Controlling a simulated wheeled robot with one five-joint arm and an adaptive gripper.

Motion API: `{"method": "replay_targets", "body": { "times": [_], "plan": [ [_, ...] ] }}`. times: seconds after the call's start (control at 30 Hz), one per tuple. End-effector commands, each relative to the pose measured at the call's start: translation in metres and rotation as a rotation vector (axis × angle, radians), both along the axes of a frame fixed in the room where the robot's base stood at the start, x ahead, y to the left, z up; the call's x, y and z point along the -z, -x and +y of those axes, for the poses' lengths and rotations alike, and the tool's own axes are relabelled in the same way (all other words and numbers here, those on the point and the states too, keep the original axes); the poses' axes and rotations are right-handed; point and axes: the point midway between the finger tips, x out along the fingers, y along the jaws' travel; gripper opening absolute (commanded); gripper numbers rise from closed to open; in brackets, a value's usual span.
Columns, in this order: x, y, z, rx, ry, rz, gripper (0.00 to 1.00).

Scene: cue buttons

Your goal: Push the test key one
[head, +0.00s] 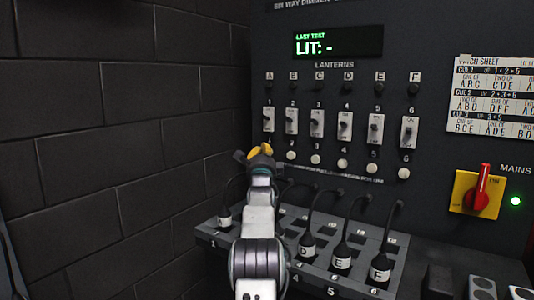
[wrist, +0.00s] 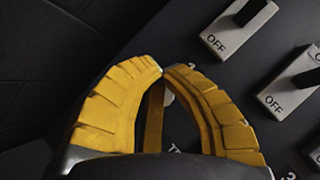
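My gripper (head: 260,150) has yellow fingers and is at the panel, just below the first lantern switch (head: 267,119). In the wrist view its fingertips (wrist: 161,71) come together with nothing held between them. Test key one is hidden behind the gripper in the head view. In the wrist view a small pale piece, probably test key one (wrist: 168,98), shows between the fingers, mostly covered. I cannot tell whether the fingertips touch it. The other round white test keys run to the right, starting with key two (head: 291,155). The display (head: 338,42) reads "LIT: -".
A row of switches sits above the keys; two in the wrist view (wrist: 240,28) read OFF. Black plugs with cables, such as plug F (head: 380,268), stand on the ledge below. A red mains switch (head: 481,188) with a lit green lamp (head: 515,201) is at right. A block wall (head: 110,130) is at left.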

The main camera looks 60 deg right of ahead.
Motion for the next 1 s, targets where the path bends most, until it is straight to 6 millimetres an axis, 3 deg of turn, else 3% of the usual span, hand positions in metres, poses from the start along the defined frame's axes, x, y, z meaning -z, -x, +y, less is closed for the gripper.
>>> {"method": "replay_targets", "body": {
  "times": [0.47,1.0],
  "plan": [
    [0.001,0.0,-0.002,0.002,-0.001,0.0,0.0],
    [0.002,0.001,0.009,-0.004,0.001,0.001,0.0]
  ]
}}
